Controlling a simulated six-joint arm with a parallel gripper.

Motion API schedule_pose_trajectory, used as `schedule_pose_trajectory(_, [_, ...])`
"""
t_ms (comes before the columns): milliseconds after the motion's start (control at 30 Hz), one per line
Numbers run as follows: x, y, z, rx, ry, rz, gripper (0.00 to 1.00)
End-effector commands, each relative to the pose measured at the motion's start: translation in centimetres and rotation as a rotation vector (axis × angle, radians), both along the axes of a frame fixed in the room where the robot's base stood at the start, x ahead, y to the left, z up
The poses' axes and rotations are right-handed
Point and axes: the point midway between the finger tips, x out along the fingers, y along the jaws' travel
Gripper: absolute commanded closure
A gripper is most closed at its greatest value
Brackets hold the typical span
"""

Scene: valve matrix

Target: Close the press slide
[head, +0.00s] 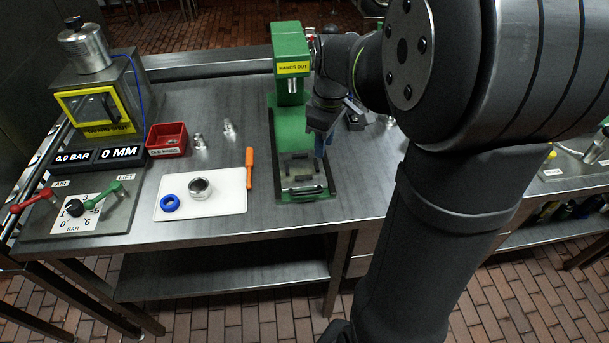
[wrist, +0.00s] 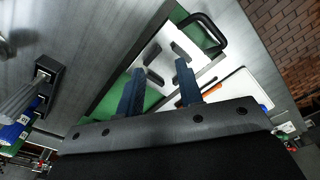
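The green press (head: 290,85) stands at the middle of the bench with a yellow HANDS OUT label. Its slide (head: 302,171), a light metal plate with dark blocks on it, lies on the green base in front of the column. A black handle (head: 305,190) is at the slide's near end. In the wrist view the slide (wrist: 160,55) and its black looped handle (wrist: 221,36) lie beyond my fingertips. My gripper (wrist: 158,73) has its two blue fingers apart with nothing between them. In the head view my gripper (head: 320,140) hangs above the slide's right side, apart from the handle.
A white mat (head: 226,205) with a blue ring (head: 170,203) and a metal ring (head: 200,189) lies left of the press. An orange tool (head: 249,168) lies between them. A red bin (head: 167,140) and valve panel (head: 80,210) are farther left. Bare bench lies right of the base.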

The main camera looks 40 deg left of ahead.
Motion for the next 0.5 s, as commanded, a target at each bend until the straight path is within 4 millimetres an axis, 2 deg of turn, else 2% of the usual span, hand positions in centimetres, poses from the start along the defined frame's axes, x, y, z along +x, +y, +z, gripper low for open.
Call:
schedule_pose_trajectory(33, [-0.3,0.0,-0.1,0.033,0.009,0.029,0.77])
schedule_pose_trajectory(133, [-1.2,0.3,-0.5,0.136,0.023,0.122,0.97])
schedule_pose_trajectory(167, [-1.4,0.5,-0.6,0.175,0.021,0.153,1.0])
schedule_pose_trajectory(333, [-2.3,1.0,-0.7,0.382,-0.038,0.311,1.0])
schedule_pose_trajectory(500, [-2.3,1.0,-0.5,0.516,-0.152,0.411,1.0])
